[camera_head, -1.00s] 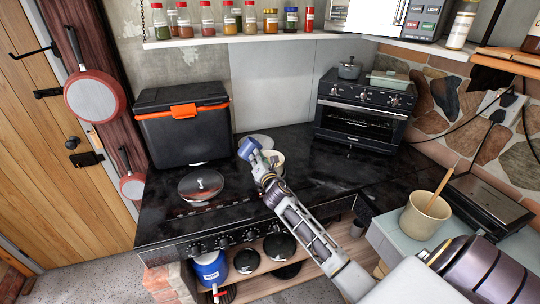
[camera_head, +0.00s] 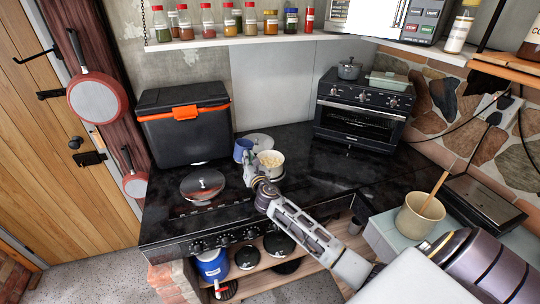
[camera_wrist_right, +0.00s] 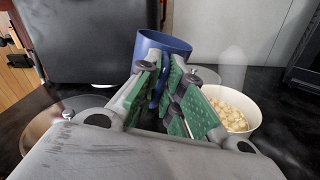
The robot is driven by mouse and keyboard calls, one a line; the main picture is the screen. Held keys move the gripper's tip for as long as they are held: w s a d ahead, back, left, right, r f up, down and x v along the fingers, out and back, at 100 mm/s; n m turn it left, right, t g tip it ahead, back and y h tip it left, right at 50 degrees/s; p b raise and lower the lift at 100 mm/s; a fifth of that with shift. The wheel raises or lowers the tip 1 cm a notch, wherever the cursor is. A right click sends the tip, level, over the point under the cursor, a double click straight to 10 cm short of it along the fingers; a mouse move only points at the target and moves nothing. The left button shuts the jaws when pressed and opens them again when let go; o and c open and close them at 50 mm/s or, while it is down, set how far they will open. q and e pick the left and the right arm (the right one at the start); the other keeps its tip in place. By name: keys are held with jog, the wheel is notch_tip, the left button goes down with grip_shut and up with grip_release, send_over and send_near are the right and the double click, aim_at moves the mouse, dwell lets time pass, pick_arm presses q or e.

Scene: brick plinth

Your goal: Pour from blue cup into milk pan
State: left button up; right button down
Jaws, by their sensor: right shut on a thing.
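The blue cup (camera_head: 243,149) is held up beside the left side of the milk pan, and it looks roughly upright. My right gripper (camera_head: 249,169) is shut on it; the wrist view shows the cup (camera_wrist_right: 165,42) at the green-padded fingers (camera_wrist_right: 170,95). The inside bottom of the cup is hidden. The pale milk pan (camera_head: 270,170) stands on the black worktop, with pale beige pieces inside. The wrist view shows the pan (camera_wrist_right: 250,122) and its pieces right of the fingers. My left gripper is out of view.
A round plate (camera_head: 262,139) lies behind the pan. A lidded pan (camera_head: 202,186) sits on the hob at left. A black cool box (camera_head: 185,130) stands behind it, and an oven (camera_head: 362,118) stands at back right. The worktop right of the milk pan is clear.

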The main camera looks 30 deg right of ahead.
jog(key=shift+w+a+r+n+p, duration=0.1)
jog(key=shift+a+r+n+p, duration=0.15)
jog(key=shift+a+n+p, duration=0.3)
jog(key=shift+w+a+f+n, duration=0.1)
jog(key=shift+a+f+n, duration=0.35)
jog(key=shift+n, duration=0.6)
